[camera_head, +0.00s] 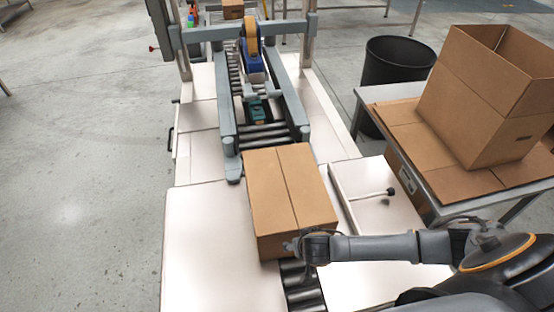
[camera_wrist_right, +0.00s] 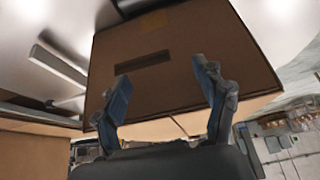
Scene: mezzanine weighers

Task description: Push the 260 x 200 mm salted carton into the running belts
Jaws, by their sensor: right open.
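The closed brown carton (camera_head: 290,195) sits on the roller line in the middle of the head view, its top flaps folded down to a centre seam. Its far end is at the mouth of the grey guide rails of the taping machine (camera_head: 258,95). My right gripper (camera_head: 292,245) is at the near face of the carton. In the right wrist view the carton (camera_wrist_right: 185,60) fills the space ahead of the open fingers (camera_wrist_right: 163,92), with a dark hand slot showing. The fingers are close to that face; contact cannot be told. My left gripper is out of view.
White side tables (camera_head: 220,250) flank the rollers (camera_head: 303,285). A rod with a dark knob (camera_head: 375,194) lies at the right. An open carton (camera_head: 490,95) stands on flat cardboard on the right table, beside a black bin (camera_head: 398,70). Floor at left is clear.

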